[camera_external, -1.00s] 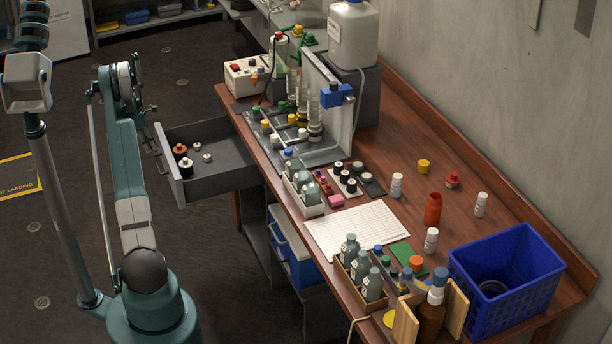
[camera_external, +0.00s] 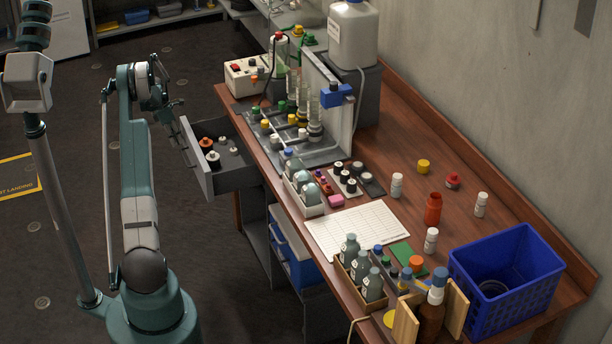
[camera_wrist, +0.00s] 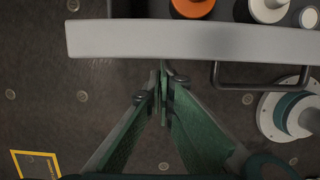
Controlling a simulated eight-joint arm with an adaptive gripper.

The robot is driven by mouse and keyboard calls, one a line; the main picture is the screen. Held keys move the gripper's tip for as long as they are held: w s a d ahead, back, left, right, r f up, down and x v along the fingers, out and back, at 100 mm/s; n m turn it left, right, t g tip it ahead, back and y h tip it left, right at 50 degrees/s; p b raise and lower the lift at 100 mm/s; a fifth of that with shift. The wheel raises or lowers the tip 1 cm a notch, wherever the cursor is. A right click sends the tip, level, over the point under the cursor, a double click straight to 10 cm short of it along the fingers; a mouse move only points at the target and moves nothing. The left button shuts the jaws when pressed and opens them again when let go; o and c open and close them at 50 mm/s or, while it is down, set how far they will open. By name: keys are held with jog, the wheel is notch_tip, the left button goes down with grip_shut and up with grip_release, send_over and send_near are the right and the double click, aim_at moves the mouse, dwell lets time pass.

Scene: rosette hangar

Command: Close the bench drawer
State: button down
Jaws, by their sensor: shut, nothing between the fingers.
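The grey bench drawer (camera_external: 196,165) stands partly out from the left side of the wooden bench. It holds several small capped containers, some orange and some white. In the wrist view, the drawer's pale front panel (camera_wrist: 190,38) runs across the top, with a dark bar handle (camera_wrist: 262,88) on its right. My gripper (camera_wrist: 164,74) is shut and empty, its green fingers together. Its tips are at the outer face of the front panel, left of the handle; I cannot tell whether they press on it. In the external view, my gripper (camera_external: 176,106) is small beside the drawer front's far end.
The bench top (camera_external: 385,235) carries bottles, a rack, a white sheet and a blue basket (camera_external: 505,285). A blue box (camera_external: 293,255) sits on a shelf under the bench. The floor left of the drawer is open.

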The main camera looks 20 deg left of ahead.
aim_at(208, 131)
jog(key=w+d, duration=1.3)
jog(key=shift+w+d, duration=0.2)
jog(key=shift+w, duration=0.05)
jog(key=shift+s+a, duration=0.5)
jog(key=shift+s+a+r, duration=0.25)
jog(key=shift+s+a, duration=0.75)
jog(key=shift+s, duration=0.05)
jog(key=p+v, duration=0.2)
jog(key=v, duration=0.7)
jog(key=shift+r, duration=0.3)
jog(key=shift+f, duration=0.1)
jog(key=shift+s+a+f+t+h, duration=0.3)
jog(key=shift+s+f+t+h, duration=0.25)
jog(key=shift+s, duration=0.2)
